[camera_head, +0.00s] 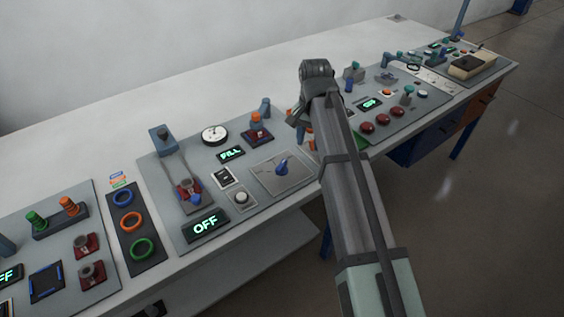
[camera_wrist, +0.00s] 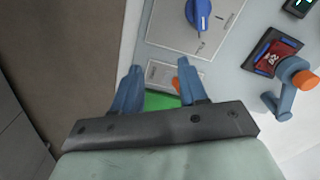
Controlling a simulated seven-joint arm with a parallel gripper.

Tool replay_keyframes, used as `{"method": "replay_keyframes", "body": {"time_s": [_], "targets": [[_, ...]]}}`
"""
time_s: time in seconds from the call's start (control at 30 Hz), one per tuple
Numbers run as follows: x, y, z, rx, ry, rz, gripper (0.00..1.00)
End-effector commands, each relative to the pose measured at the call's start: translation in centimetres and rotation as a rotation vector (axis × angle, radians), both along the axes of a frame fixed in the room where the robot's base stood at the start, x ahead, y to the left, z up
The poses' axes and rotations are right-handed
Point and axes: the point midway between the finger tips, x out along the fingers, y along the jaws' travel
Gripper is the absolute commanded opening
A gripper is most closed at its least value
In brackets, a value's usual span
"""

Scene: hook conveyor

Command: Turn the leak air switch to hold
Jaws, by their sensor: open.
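A blue rotary switch (camera_head: 283,168) sits on a square grey plate (camera_head: 264,174) on the console panel, right of the FILL display. I take it to be the leak air switch, but its lettering is too small to read. In the wrist view the blue switch (camera_wrist: 199,13) is at the top, its pointer tilted, with small marks around it on the plate. My gripper (camera_wrist: 158,74) is open and empty, with its two blue fingers apart. The switch lies beyond the fingertips, not between them. In the head view my arm mostly hides the gripper.
A FILL display (camera_head: 230,154), an OFF display (camera_head: 205,225) and a round gauge (camera_head: 215,134) are nearby. In the wrist view a red switch with an orange-tipped blue lever (camera_wrist: 292,80) stands to the right. A green panel (camera_wrist: 160,101) lies below the fingertips.

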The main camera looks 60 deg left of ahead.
Motion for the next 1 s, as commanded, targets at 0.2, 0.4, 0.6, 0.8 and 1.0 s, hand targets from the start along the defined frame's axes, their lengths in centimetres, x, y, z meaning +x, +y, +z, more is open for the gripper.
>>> {"method": "replay_keyframes", "body": {"time_s": [0.2,0.4,0.6,0.8,1.0], "targets": [[-5.1,3.8,3.6,0.000,0.000,0.038,0.43],[-6.5,4.4,4.0,-0.001,0.000,0.044,0.43],[-6.5,4.3,1.8,-0.003,0.001,0.044,0.43],[-6.5,4.3,-1.8,-0.003,0.002,0.045,0.43],[-6.4,4.3,-5.2,-0.003,0.001,0.045,0.43]]}}
